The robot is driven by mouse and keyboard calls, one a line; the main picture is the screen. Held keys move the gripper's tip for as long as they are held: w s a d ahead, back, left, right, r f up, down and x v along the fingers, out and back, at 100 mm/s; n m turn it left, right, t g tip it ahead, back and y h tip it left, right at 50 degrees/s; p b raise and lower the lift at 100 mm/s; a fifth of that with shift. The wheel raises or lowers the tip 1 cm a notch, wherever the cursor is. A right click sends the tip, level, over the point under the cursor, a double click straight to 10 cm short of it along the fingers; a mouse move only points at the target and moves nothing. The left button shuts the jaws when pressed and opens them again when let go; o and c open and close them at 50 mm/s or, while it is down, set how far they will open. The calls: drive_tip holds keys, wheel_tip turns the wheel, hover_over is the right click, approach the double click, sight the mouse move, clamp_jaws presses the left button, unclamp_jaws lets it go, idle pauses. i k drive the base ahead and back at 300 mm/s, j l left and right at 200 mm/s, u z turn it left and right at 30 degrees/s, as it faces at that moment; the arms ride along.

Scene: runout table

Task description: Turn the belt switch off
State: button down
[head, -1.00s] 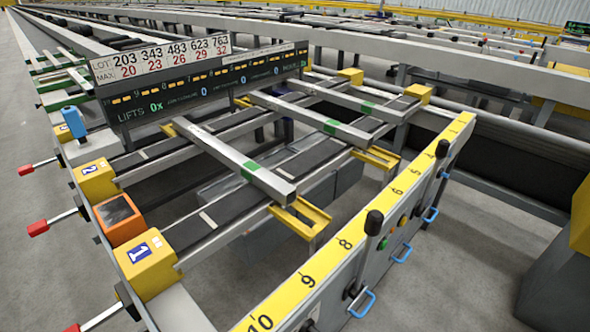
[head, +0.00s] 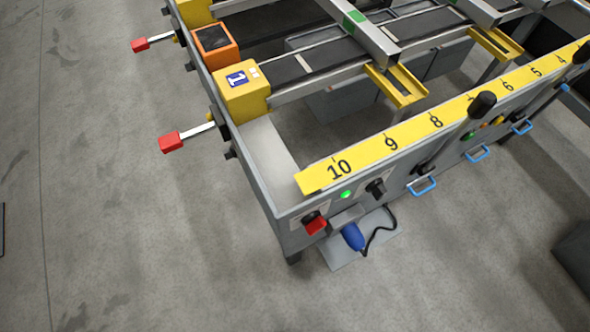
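At the near corner of the table's front panel, below the yellow scale's 10 mark, is a small control plate. It carries a black rotary knob (head: 376,188), a lit green lamp (head: 346,194) and a red switch part (head: 316,226) with a dark piece above it. I cannot read any labels, so I cannot tell which of these is the belt switch. My gripper is not in view.
The yellow number scale (head: 400,145) runs along the panel, with blue handles (head: 422,186) and black-knobbed levers (head: 482,104). Red-ended levers (head: 171,142) stick out at left. The floor at left and front is clear.

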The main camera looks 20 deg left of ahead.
sight(315, 221)
drive_tip(key=u, duration=0.75)
drive_tip(key=k+l+z, duration=0.15)
drive_tip(key=l, duration=0.15)
drive_tip(key=k+l+z, duration=0.1)
drive_tip(key=l, duration=0.25)
